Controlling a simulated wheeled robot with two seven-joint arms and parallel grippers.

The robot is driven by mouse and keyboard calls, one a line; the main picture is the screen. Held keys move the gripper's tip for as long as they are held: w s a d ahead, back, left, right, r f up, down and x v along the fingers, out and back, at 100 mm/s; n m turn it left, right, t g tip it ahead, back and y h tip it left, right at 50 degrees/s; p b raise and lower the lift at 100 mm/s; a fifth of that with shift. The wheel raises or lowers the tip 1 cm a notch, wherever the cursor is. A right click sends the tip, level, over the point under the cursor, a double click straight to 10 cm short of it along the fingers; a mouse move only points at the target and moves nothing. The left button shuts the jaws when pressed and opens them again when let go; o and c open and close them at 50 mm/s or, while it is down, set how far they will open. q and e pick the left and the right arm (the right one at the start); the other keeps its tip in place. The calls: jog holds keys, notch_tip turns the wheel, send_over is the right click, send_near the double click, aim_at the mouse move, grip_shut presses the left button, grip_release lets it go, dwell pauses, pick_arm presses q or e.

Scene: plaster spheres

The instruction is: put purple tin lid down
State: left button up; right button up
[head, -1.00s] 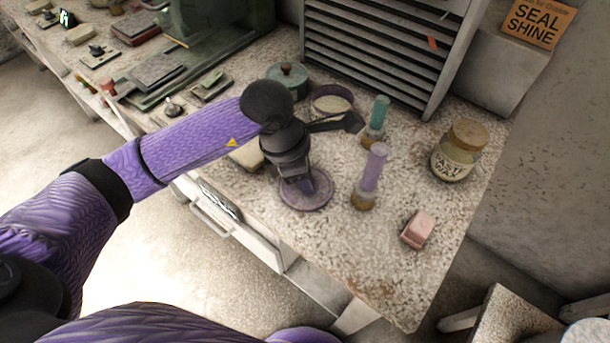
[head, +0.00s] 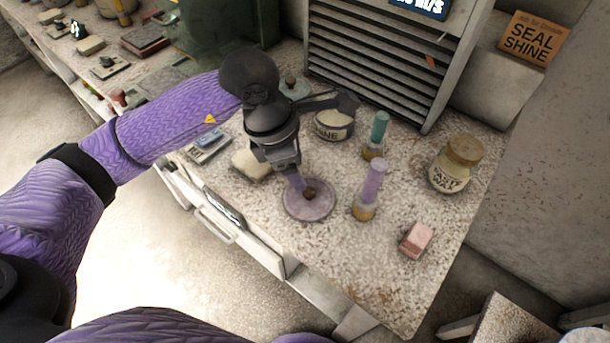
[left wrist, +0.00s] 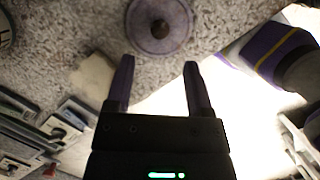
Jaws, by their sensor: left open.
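The purple tin lid (head: 322,208) is a flat round disc with a small brown knob. It lies flat on the speckled bench top, near the bench's front edge. It also shows in the left wrist view (left wrist: 151,38), just beyond my fingertips. My left gripper (head: 299,182) is open and empty, close by the lid at its upper left in the head view. In the left wrist view its two fingers (left wrist: 158,68) stand apart with nothing between them, and the whole knob is visible clear of them. My right gripper is not in view.
A teal-handled tool (head: 379,128) and a purple-handled tool (head: 373,180) stand right of the lid. An open labelled tin (head: 335,124), a paste wax jar (head: 455,163) and a pink block (head: 416,240) are on the bench. A pale block (head: 250,165) lies left of the gripper. Bare bench lies below the purple-handled tool.

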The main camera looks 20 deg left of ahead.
pick_arm(q)
jog(key=v, duration=0.5)
jog(key=shift+p, duration=0.35)
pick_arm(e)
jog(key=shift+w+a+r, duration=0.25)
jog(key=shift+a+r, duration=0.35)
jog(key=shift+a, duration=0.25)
